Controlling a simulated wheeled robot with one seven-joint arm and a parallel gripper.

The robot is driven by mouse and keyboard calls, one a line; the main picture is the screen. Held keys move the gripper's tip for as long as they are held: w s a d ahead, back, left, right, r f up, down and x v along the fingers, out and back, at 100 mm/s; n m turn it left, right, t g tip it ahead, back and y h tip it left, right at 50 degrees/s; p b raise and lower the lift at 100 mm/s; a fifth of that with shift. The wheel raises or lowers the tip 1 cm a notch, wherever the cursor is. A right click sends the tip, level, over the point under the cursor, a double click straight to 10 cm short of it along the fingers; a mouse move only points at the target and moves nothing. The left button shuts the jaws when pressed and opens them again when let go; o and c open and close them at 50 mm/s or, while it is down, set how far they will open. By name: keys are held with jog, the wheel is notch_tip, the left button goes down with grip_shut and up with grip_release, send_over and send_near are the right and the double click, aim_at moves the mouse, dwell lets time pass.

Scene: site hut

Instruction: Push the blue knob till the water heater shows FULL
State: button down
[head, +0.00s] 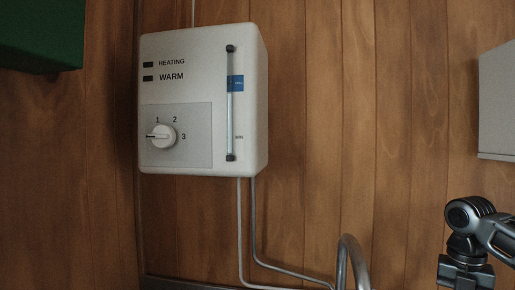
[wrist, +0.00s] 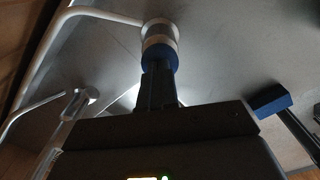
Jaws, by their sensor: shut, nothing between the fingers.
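The white water heater (head: 205,160) hangs on the wood wall in the head view. Its upright sight tube (head: 230,115) has a blue mark (head: 236,83) near the top and a MIN label low down. The water level in the tube is too faint to tell. In the wrist view, a blue knob (wrist: 160,57) sits at the end of a pale metal stem. My gripper (wrist: 158,75) is shut and empty, its tips at the knob; I cannot tell whether they touch. The knob and the gripper's tips are out of the head view.
The heater's white dial (head: 163,136) is beside numbers 1 to 3. Thin pipes (head: 239,225) run down from it; a curved metal pipe (head: 351,255) rises nearby. In the wrist view, a pale bent pipe (wrist: 95,14) is at left and a blue-ended lever (wrist: 272,100) at right.

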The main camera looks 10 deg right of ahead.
notch_tip(320, 180, up, 5)
jog(key=p, duration=0.4)
jog(key=shift+f, duration=0.1)
jog(key=shift+f, duration=0.1)
dwell(0.4)
jog(key=shift+f+b, duration=1.3)
jog(key=shift+f, duration=1.15)
jog(key=shift+r+p, duration=1.9)
jog(key=shift+r, duration=0.65)
jog(key=shift+r, duration=0.1)
